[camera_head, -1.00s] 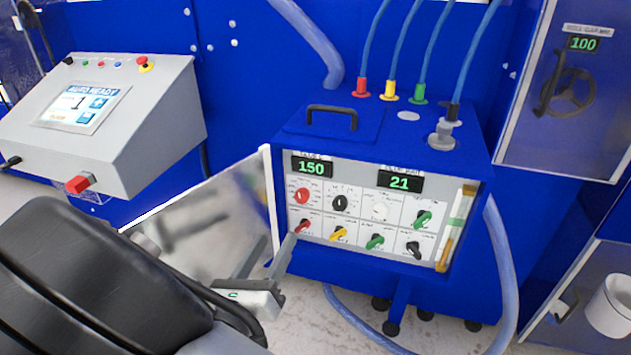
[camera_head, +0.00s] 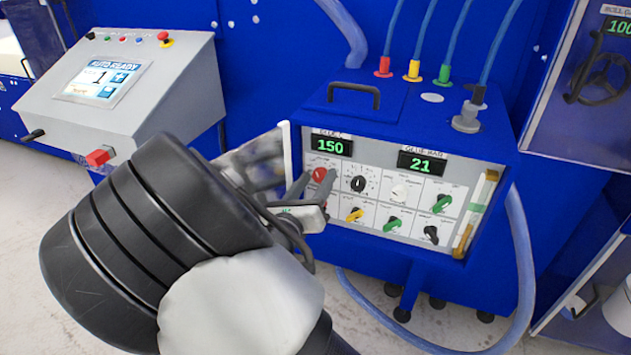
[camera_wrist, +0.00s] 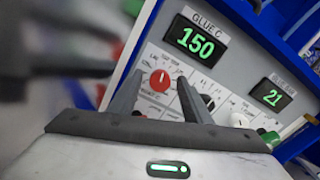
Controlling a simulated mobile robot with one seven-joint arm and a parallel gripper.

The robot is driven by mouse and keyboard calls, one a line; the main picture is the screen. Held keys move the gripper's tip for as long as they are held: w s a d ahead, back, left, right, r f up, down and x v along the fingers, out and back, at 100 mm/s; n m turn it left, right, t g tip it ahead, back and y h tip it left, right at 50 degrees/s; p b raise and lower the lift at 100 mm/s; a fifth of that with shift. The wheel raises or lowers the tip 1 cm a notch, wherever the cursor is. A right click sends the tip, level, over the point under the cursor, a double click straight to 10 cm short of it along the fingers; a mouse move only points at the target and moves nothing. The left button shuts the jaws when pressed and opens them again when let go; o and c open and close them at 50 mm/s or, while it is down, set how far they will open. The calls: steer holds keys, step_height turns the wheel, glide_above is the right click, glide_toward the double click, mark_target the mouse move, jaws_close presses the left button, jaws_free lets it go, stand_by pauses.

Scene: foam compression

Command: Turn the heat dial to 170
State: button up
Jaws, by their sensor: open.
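The heat dial, a red round knob (camera_head: 319,173), is at the upper left of the control panel under a green-lit display (camera_head: 332,146) reading 150. In the wrist view the red dial (camera_wrist: 159,79) has a white pointer mark, and the display (camera_wrist: 196,41) is labelled GLUE C. My gripper (camera_head: 318,181) is open in front of the panel, with one finger to each side of the red dial. No grip on the dial shows; whether the fingers touch it or the panel I cannot tell. Small print around the dial is too blurred to read.
A black dial (camera_head: 358,184) sits close to the right of my right finger. A second display (camera_head: 422,163) reads 21 above a white dial (camera_head: 400,192). Several coloured switches fill the lower row. An open panel door (camera_head: 262,165) stands at the left.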

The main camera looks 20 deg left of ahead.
steer(key=c, duration=1.1)
steer(key=shift+o, duration=0.2)
steer(key=m+b, duration=0.1)
steer(key=m, duration=0.2)
steer(key=shift+d+f, duration=0.1)
steer(key=m+b, duration=0.3)
steer(key=shift+f+m, duration=0.1)
steer(key=shift+m, duration=0.2)
steer(key=m+b, duration=0.3)
steer(key=b, duration=0.1)
steer(key=shift+m, duration=0.4)
steer(key=shift+m+b, duration=0.6)
steer(key=shift+b, duration=0.1)
steer(key=shift+r, duration=0.2)
